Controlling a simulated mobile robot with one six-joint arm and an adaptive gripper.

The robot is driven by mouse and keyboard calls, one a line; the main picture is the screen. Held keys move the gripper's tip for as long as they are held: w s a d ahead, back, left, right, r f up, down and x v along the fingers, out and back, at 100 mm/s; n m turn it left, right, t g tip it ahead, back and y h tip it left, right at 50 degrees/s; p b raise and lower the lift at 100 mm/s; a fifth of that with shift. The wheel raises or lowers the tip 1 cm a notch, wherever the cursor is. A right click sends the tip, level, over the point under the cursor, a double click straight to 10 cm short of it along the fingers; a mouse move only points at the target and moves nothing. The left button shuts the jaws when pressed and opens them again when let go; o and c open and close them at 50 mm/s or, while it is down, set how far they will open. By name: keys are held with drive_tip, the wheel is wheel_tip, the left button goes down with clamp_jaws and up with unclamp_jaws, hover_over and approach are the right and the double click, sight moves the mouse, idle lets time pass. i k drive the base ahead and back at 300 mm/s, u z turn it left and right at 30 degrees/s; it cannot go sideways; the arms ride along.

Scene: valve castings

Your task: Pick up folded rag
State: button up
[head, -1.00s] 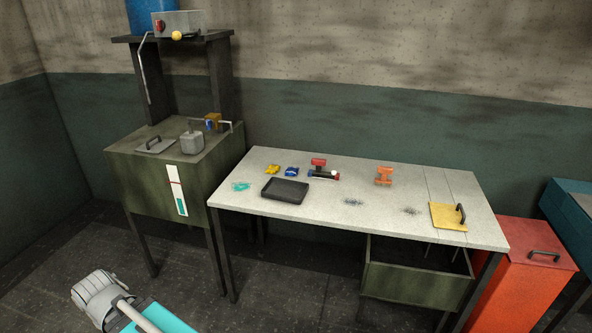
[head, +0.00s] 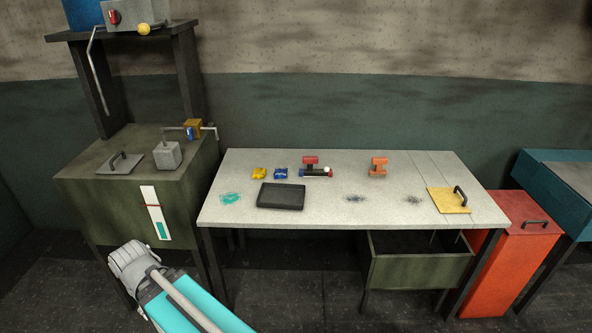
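No object shows clearly enough for me to be sure it is the folded rag. A small yellow item (head: 259,173) and a small blue item (head: 281,174) lie side by side on the left back part of the pale table (head: 330,212). Either could be folded cloth, but they are too small to tell. A flat teal patch (head: 231,198) lies near the table's left edge. My arm shows at the lower left, in front of the green cabinet and well away from these items.
On the table are a black tray (head: 281,196), a red-topped part (head: 313,167), an orange part (head: 378,167) and a yellow handled plate (head: 449,200). A green cabinet (head: 105,205) stands left, a red bin (head: 517,245) right. The table's front middle is mostly clear.

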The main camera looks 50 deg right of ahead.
sight(280, 173)
drive_tip(key=z, duration=0.25)
drive_tip(key=i, duration=0.6)
drive_tip(key=z, duration=0.95)
drive_tip(key=i, duration=0.75)
drive_tip(key=z, duration=0.55)
drive_tip(key=k, duration=0.9)
drive_tip(key=z, duration=0.2)
drive_tip(key=i, duration=0.25)
drive_tip(key=u, duration=0.1)
